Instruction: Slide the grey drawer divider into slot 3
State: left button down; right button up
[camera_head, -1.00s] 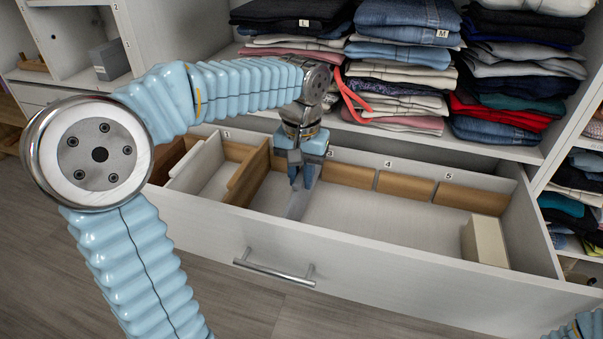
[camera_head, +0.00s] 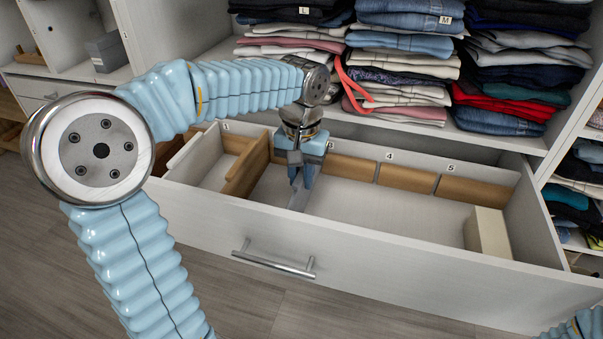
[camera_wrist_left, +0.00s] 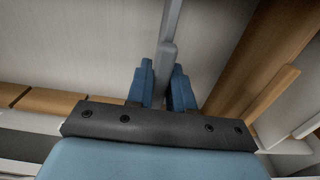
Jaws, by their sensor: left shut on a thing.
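My left gripper (camera_head: 302,180) is shut on the grey drawer divider (camera_head: 298,200), a thin upright plate held inside the open white drawer (camera_head: 370,266). In the left wrist view the divider (camera_wrist_left: 171,28) stands between the two blue fingers (camera_wrist_left: 162,88). Its far end reaches the top edge of that view. The label 3 (camera_head: 331,146) is on the drawer's back rim, just right of the gripper. The gripper hides part of the back wall there. I cannot tell whether the divider sits in a slot or touches the drawer floor.
Wooden strips (camera_head: 405,179) with gaps line the drawer's back, by labels 4 and 5. A wooden divider (camera_head: 246,168) stands left of the gripper. A cream block (camera_head: 488,232) sits at the right end. Folded clothes (camera_head: 405,60) fill the shelf above. The drawer's middle right floor is bare.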

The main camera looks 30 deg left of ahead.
pick_arm(q)
jog(key=shift+f+b, duration=0.55)
jog(key=shift+f, duration=0.35)
pick_arm(e)
jog(key=shift+f, duration=0.65)
pick_arm(q)
jog(key=c, duration=0.9)
grip_release()
jog(key=shift+r, duration=0.4)
notch_tip(320, 180, up, 13)
jog(key=p, duration=0.2)
jog(key=shift+p, duration=0.4)
pick_arm(e)
jog(key=v, duration=0.2)
jog(key=shift+w+a+r, duration=0.1)
jog(key=shift+w+r, duration=0.05)
jog(key=shift+r, duration=0.3)
